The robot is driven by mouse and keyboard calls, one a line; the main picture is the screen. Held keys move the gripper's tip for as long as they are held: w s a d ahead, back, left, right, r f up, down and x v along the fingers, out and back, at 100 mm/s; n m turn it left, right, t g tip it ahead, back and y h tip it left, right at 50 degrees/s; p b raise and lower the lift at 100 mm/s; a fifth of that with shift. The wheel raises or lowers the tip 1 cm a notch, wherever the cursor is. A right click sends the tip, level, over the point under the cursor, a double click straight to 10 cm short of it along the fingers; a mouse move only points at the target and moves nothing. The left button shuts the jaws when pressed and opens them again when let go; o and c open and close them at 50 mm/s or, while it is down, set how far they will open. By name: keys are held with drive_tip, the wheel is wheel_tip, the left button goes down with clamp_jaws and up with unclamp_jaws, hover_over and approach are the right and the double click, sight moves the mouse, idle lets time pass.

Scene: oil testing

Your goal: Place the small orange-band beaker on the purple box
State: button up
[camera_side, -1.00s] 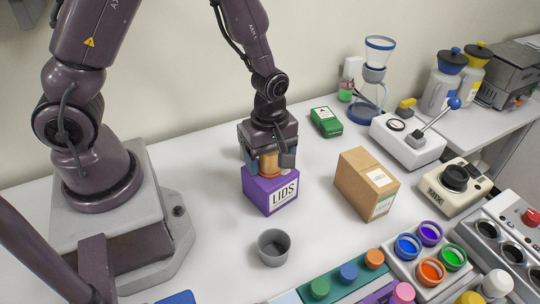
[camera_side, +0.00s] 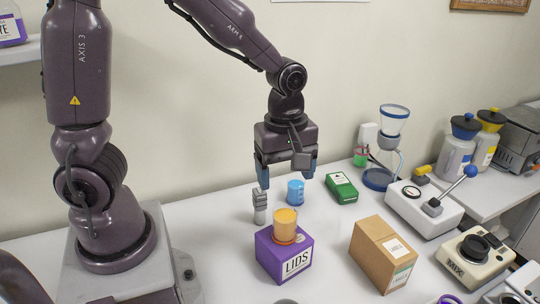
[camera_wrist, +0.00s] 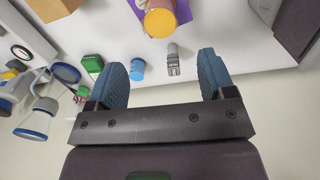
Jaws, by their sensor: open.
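The small beaker with the orange band (camera_side: 284,223) stands upright on top of the purple box (camera_side: 268,256), which is marked LIDS. In the wrist view the beaker (camera_wrist: 160,20) shows orange-yellow at the top, with a corner of the purple box (camera_wrist: 184,10) beside it. My gripper (camera_side: 285,176) is open and empty. It hangs above and behind the box, apart from the beaker, its blue fingers (camera_wrist: 164,76) spread wide in the wrist view.
A small grey device (camera_side: 260,207) and a blue cup (camera_side: 296,192) stand behind the box. A cardboard box (camera_side: 381,256) is to its right, a green box (camera_side: 341,187) farther back. A white lever machine (camera_side: 424,208) stands at the right. Bare table lies left of the purple box.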

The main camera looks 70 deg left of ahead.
drive_tip(key=s+a+r+m+t, duration=0.1)
drive_tip(key=s+r+m+t, duration=0.4)
drive_tip(key=s+r+m, duration=0.5)
wheel_tip(320, 180, up, 3)
drive_tip(key=m, duration=0.7)
drive_tip(key=shift+f, duration=0.15)
